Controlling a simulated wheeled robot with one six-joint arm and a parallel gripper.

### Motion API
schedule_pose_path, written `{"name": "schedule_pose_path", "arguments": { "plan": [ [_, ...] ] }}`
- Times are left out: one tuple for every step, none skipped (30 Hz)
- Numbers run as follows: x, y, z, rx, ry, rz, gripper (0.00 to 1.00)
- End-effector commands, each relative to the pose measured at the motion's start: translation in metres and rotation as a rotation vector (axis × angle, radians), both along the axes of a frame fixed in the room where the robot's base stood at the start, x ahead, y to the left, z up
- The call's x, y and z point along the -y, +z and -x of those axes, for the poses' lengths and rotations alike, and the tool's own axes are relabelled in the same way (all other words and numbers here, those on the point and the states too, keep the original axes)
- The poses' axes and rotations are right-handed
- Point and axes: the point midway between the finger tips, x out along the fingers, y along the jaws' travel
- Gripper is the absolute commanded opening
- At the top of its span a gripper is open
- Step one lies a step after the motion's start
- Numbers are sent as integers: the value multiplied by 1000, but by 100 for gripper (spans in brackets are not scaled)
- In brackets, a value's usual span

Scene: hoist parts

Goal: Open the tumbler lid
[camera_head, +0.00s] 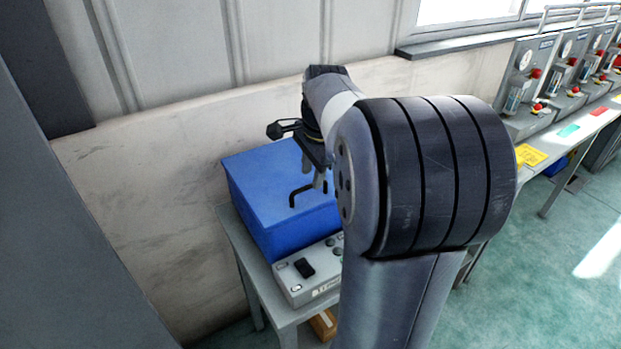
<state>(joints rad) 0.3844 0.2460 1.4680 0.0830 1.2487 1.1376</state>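The tumbler is a blue box (262,215) on a grey table against the wall. Its flat blue lid (255,172) is shut and has a black bar handle (292,198) on top. My gripper (313,182) points down over the lid, at the right part of the handle. My arm hides the right side of the tumbler. I cannot tell whether the fingers touch the handle.
A grey control box (299,282) with a black switch and round buttons sits in front of the tumbler. The wall (140,180) is close behind. A bench (560,150) with several gauge units runs along the right. Green floor (540,270) is open at right.

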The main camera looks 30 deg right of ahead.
Motion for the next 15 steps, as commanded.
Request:
{"name": "schedule_pose_path", "arguments": {
  "plan": [
    [0,-8,-1,-4,0,-2,32],
    [0,-11,-2,-2,1,-1,32],
    [0,-15,-3,-2,1,-1,32],
    [0,-18,-3,-2,1,-1,32],
    [0,-20,-4,-2,1,-1,32],
    [0,-22,-4,-1,1,0,32],
    [0,-23,-5,0,1,0,32],
    [0,-24,-5,0,1,0,32],
    [0,-25,-5,0,1,0,32],
    [0,-25,-5,0,1,0,32],
    [0,-25,-5,0,1,0,32],
    [0,-25,-5,0,1,0,32],
    [0,-25,-5,0,1,0,32],
    [0,-25,-5,0,1,0,32],
    [0,-25,-5,0,1,0,32]
  ]
}}
